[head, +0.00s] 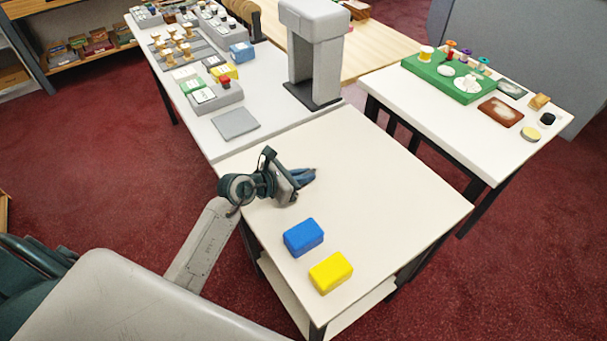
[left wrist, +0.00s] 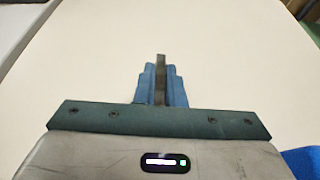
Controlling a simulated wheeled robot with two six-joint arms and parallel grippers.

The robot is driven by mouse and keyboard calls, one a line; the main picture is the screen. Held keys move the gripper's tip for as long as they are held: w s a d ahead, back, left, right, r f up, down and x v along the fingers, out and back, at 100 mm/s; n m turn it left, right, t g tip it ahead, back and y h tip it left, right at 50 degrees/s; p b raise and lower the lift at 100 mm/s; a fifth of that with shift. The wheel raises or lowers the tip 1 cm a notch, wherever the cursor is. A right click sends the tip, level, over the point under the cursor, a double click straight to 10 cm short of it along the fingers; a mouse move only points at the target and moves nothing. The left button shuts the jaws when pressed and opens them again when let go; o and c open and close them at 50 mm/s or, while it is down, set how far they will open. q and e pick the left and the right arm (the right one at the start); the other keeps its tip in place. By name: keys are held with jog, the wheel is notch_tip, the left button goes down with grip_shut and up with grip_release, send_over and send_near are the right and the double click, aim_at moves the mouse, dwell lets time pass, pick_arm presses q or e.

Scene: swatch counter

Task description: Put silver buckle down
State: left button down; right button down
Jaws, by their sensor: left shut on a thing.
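My left gripper (head: 304,176) is over the near cream table, toward its left side. In the left wrist view its blue fingers (left wrist: 160,82) are shut on a narrow grey piece, the silver buckle (left wrist: 160,62), seen edge-on and sticking out a little past the fingertips. In the head view the buckle is too small to make out at the fingertips. I cannot tell whether it touches the tabletop. My right gripper is in neither view.
A blue block (head: 303,238) and a yellow block (head: 331,273) lie on the near table (head: 390,205), in front of the gripper. The table's middle and right are clear. A grey pad (head: 235,124) and a tall grey stand (head: 314,55) are behind. A side table (head: 470,125) holds a green board.

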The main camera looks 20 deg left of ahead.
pick_arm(q)
jog(key=shift+f, duration=0.2)
jog(key=c, duration=1.5)
grip_release()
jog(key=shift+r, duration=0.1)
